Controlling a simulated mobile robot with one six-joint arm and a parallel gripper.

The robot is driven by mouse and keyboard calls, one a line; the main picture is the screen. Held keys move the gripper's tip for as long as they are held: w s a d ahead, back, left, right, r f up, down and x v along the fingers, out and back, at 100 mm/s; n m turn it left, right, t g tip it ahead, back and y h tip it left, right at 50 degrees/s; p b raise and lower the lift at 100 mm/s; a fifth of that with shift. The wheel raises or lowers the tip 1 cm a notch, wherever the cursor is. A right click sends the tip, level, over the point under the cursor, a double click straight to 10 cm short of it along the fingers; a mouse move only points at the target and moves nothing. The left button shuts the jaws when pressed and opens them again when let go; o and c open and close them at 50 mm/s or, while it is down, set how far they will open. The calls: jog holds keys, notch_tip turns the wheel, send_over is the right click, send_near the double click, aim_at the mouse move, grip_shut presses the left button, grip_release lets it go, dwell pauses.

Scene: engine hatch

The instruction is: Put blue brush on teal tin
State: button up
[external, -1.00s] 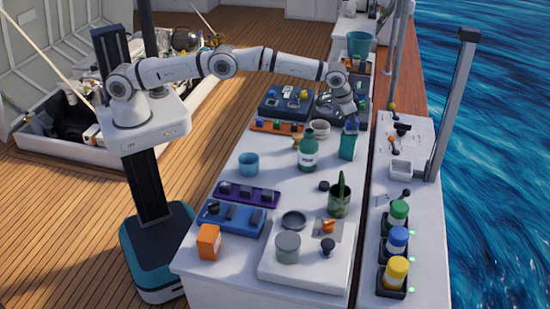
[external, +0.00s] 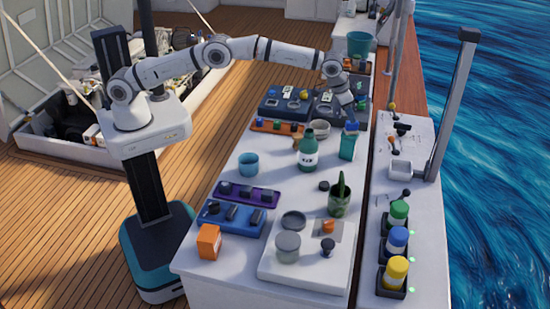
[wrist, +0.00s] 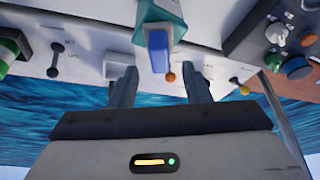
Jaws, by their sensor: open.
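The teal tin (external: 348,146) stands upright on the white counter, right of the green bottle. The blue brush (external: 351,127) is at the top of the tin; how deep it sits is hidden. In the wrist view the brush (wrist: 157,52) sticks out from the tin (wrist: 160,12) toward the camera. My gripper (external: 359,115) is just above the tin and brush. In the wrist view its two fingers (wrist: 162,78) are spread, with a clear gap on both sides of the brush line. The fingers are empty and apart from the brush.
A green bottle (external: 308,154) and a white bowl (external: 320,129) stand left of the tin. Dark control panels (external: 285,105) lie behind. A side shelf with a grey post (external: 455,100) runs along the right.

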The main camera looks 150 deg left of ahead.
jog(key=b+v, duration=0.1)
jog(key=v, duration=0.6)
jog(key=shift+d+r+b, duration=0.15)
jog(key=shift+r+b, duration=0.1)
jog(key=shift+b, duration=0.1)
jog(key=w+d+r+m, duration=0.1)
jog(key=w+d+r, duration=0.15)
jog(key=d, duration=0.35)
jog(key=w+d+r+m+t, duration=0.1)
jog(key=d+r, duration=0.2)
jog(key=d, duration=0.3)
jog(key=w+d+r+m, duration=0.1)
jog(key=w+d+r, duration=0.15)
jog(key=d, duration=0.35)
jog(key=s+d+r+m+t+h, duration=0.1)
jog(key=s+d+r+m, duration=0.15)
jog(key=d, duration=0.85)
jog(key=s+d+r+m+h, duration=0.15)
jog(key=d+r, duration=0.25)
jog(key=d, duration=0.7)
jog(key=s+d+f+m, duration=0.2)
jog(key=s+d+m, duration=0.2)
jog(key=s+d, duration=1.1)
jog(key=s+d+f+m+h, duration=0.1)
jog(key=s+d+f+m, duration=0.1)
jog(key=s+d+f, duration=0.5)
jog(key=s+d, duration=0.2)
jog(key=s, duration=0.1)
jog(key=shift+s, duration=0.25)
